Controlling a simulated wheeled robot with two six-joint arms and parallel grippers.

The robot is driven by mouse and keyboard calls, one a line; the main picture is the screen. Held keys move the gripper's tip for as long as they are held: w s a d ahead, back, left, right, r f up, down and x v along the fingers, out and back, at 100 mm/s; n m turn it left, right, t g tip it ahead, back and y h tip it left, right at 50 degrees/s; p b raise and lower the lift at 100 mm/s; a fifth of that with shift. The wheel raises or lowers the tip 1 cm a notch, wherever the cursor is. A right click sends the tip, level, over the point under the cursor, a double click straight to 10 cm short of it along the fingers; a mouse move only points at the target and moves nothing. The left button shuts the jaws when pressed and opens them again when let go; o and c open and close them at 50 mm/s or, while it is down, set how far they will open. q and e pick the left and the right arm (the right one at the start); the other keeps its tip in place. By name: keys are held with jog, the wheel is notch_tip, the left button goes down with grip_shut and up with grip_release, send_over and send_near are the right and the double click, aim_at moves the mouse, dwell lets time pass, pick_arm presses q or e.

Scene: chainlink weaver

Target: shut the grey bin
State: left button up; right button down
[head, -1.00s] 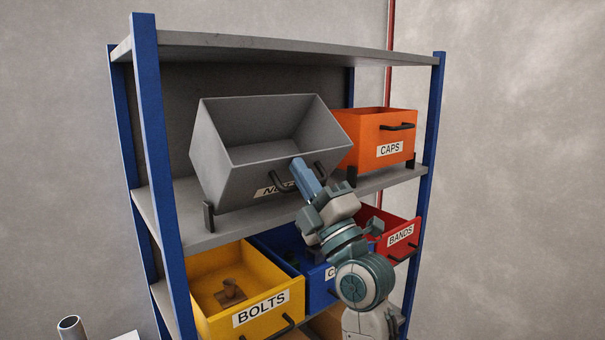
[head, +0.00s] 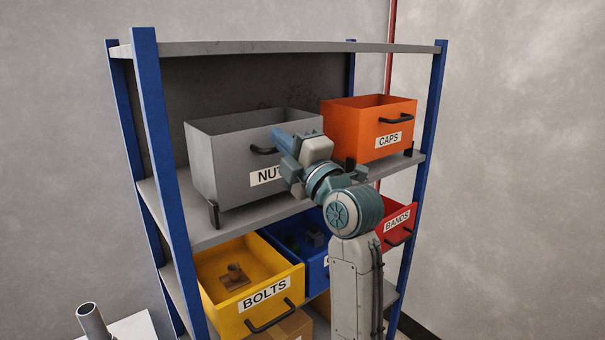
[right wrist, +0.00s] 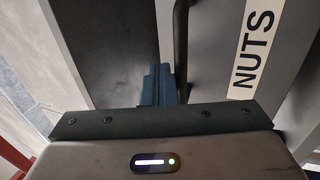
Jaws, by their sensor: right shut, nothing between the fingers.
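The grey bin (head: 228,165), labelled NUTS, stands upright on the left part of the shelf, its top open and its front facing me. Its black handle (head: 263,150) shows beside my right gripper (head: 281,139). The gripper is shut and empty, its fingers at the upper front of the bin; I cannot tell whether they touch it. In the right wrist view the shut fingers (right wrist: 158,84) lie next to the black handle (right wrist: 181,50) and the NUTS label (right wrist: 257,45). My gripper and arm hide the bin's right front and part of the label. My left gripper is out of view.
An orange CAPS bin (head: 352,131) stands to the right on the same shelf. Below are a yellow BOLTS bin (head: 224,303), a blue bin (head: 312,265) and a red BANDS bin (head: 388,239). A blue post (head: 160,170) bounds the rack at left.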

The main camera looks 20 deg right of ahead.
jog(key=shift+b+x, duration=0.3)
jog(key=shift+x, duration=0.65)
jog(key=shift+r, duration=0.15)
jog(key=shift+s, duration=0.1)
jog(key=shift+d, duration=0.1)
